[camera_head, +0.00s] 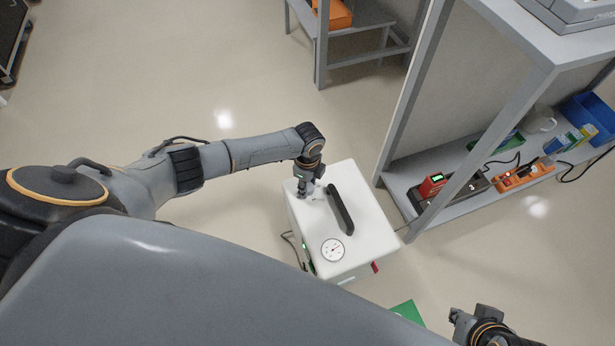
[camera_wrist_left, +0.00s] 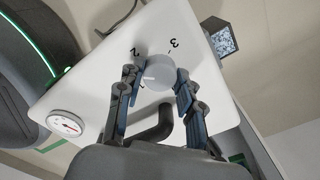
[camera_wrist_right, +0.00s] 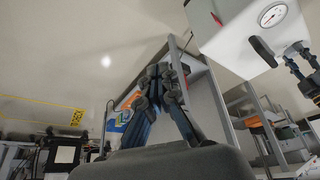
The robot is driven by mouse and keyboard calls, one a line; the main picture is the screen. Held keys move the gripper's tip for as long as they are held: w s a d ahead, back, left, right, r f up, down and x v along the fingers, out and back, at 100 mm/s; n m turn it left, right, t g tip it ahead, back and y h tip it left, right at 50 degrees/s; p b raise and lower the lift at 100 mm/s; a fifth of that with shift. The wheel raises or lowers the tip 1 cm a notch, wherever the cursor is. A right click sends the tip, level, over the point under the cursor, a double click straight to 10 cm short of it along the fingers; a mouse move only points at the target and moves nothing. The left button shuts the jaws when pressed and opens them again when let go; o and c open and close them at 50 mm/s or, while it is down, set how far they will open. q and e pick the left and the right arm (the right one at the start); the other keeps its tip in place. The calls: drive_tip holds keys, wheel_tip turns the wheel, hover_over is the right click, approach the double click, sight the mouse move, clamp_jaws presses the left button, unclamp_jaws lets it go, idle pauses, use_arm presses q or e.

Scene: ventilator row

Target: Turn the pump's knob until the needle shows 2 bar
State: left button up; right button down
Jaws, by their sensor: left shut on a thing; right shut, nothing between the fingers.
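The white pump (camera_head: 362,215) stands on the floor with a black handle (camera_head: 341,209) and a round gauge (camera_head: 333,249) on top. The gauge also shows in the left wrist view (camera_wrist_left: 65,123); its numbers are too small to read. The grey knob (camera_wrist_left: 159,68) has printed numbers 1, 2 and 3 around it, and its pale mark seems to point near the 1. My left gripper (camera_wrist_left: 160,78) is shut on the knob, a finger on either side. My right gripper (camera_wrist_right: 162,75) is shut and empty, away from the pump; in the head view it is at the lower right (camera_head: 462,317).
A grey shelf unit (camera_head: 408,120) stands right of the pump, with a red device (camera_head: 432,184), an orange power strip (camera_head: 524,176) and a blue bin (camera_head: 591,116). A green thing (camera_head: 408,311) lies in front of the pump.

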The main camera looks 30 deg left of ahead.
use_arm(q)
drive_tip(key=m, duration=0.2)
drive_tip(key=shift+d+m, duration=0.1)
drive_tip(key=shift+m, duration=1.7)
use_arm(e)
drive_tip(key=shift+s+d+f+g, duration=0.1)
drive_tip(key=shift+s+d+g, duration=0.15)
drive_tip(key=shift+s, duration=0.4)
drive_tip(key=shift+a, duration=0.1)
use_arm(q)
drive_tip(key=o, duration=1.2)
drive_tip(key=shift+c, duration=0.2)
wheel_tip(320, 180, up, 12)
